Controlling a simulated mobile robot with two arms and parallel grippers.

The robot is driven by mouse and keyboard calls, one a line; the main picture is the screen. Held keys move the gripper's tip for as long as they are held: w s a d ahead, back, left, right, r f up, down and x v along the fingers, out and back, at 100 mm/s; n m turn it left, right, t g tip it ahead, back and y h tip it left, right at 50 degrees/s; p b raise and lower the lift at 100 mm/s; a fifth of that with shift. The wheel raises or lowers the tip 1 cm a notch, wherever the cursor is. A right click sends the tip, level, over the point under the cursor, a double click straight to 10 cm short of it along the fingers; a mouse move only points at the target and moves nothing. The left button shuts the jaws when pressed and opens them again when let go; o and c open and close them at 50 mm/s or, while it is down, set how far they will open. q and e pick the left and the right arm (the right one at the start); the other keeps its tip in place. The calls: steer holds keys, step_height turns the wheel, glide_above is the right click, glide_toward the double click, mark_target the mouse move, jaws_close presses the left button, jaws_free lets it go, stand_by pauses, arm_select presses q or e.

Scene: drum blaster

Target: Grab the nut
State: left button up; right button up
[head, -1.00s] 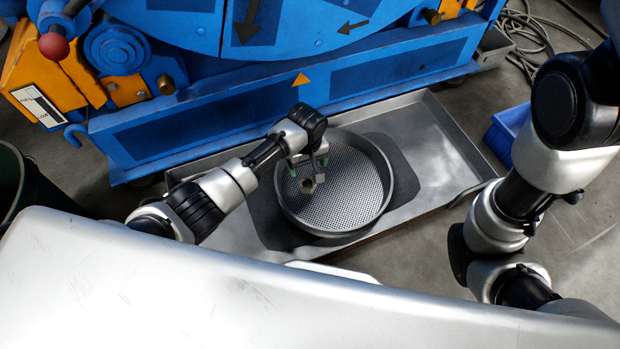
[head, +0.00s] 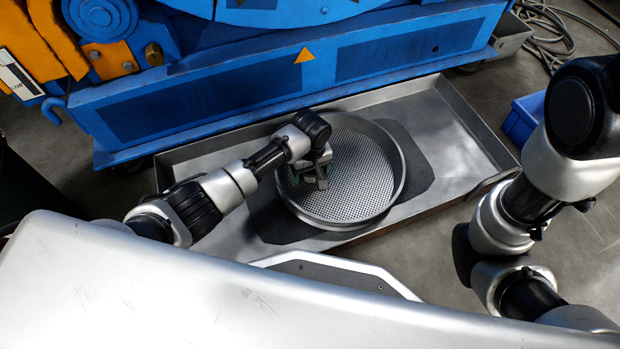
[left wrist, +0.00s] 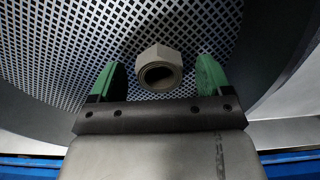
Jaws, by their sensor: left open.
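The nut (left wrist: 160,68) is a grey hexagonal piece with a round threaded hole. In the left wrist view it shows between and just beyond the two green fingertips of my left gripper (left wrist: 157,80), which is open, with a gap on both sides. The nut is over the perforated floor of a round sieve (head: 350,200). In the head view my left gripper (head: 312,180) reaches down into the left part of the sieve, and I cannot make out the nut there. My right arm shows at the right, but its gripper is out of the picture.
The sieve stands on a dark mat (head: 412,165) in a grey metal tray (head: 455,125) with raised edges. The blue machine (head: 290,85) stands behind the tray. A blue bin (head: 522,118) and cables (head: 545,30) lie at the right.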

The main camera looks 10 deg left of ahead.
arm_select(q)
steer(key=shift+f, duration=0.25)
steer(key=c, duration=1.1)
